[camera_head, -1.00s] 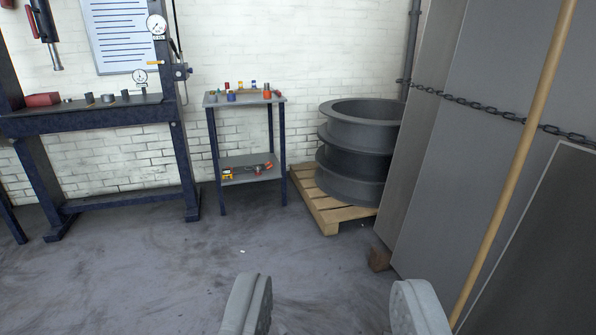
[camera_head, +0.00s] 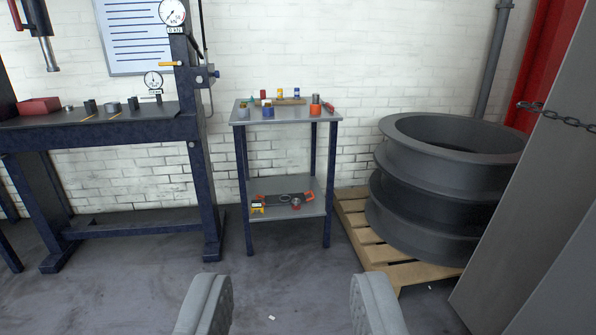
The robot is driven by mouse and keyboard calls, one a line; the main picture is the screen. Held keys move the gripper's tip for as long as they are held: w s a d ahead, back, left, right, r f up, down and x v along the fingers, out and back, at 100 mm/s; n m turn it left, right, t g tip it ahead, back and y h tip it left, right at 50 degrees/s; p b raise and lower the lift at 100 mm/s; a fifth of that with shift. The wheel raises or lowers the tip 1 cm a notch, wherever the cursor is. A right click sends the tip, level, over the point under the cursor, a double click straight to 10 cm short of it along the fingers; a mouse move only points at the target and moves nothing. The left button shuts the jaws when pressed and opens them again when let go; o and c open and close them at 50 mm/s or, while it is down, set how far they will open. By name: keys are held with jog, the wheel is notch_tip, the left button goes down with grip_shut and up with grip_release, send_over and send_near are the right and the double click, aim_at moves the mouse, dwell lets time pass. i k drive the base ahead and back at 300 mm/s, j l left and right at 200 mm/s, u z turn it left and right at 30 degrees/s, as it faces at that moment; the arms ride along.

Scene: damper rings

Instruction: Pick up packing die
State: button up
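My gripper (camera_head: 288,302) is open and empty, its two grey fingers wide apart at the bottom of the view. Ahead of it stands a small side table (camera_head: 285,117) with several small parts on top, including a blue cylinder (camera_head: 268,112) and an orange cylinder (camera_head: 315,108). To the left, the press bench (camera_head: 100,135) bears several small dark and grey cylindrical pieces (camera_head: 112,107) and a red block (camera_head: 39,106). I cannot tell which of these small pieces is the packing die. My gripper is well short of both tables and touches nothing.
Large dark flanged rings (camera_head: 445,185) are stacked on a wooden pallet (camera_head: 385,262) at right. A grey panel (camera_head: 530,230) with a chain stands at the far right. The table's lower shelf (camera_head: 312,208) holds tools. The floor (camera_head: 120,290) ahead is mostly clear.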

aim_at(314, 109)
jog(key=i, duration=1.65)
jog(key=i+z, duration=0.2)
jog(key=i, duration=0.25)
jog(key=i+j+z, duration=0.25)
jog(key=i, duration=0.2)
jog(key=i+j+z, duration=0.2)
jog(key=i, duration=0.2)
jog(key=i+j+z, duration=0.2)
jog(key=i, duration=0.25)
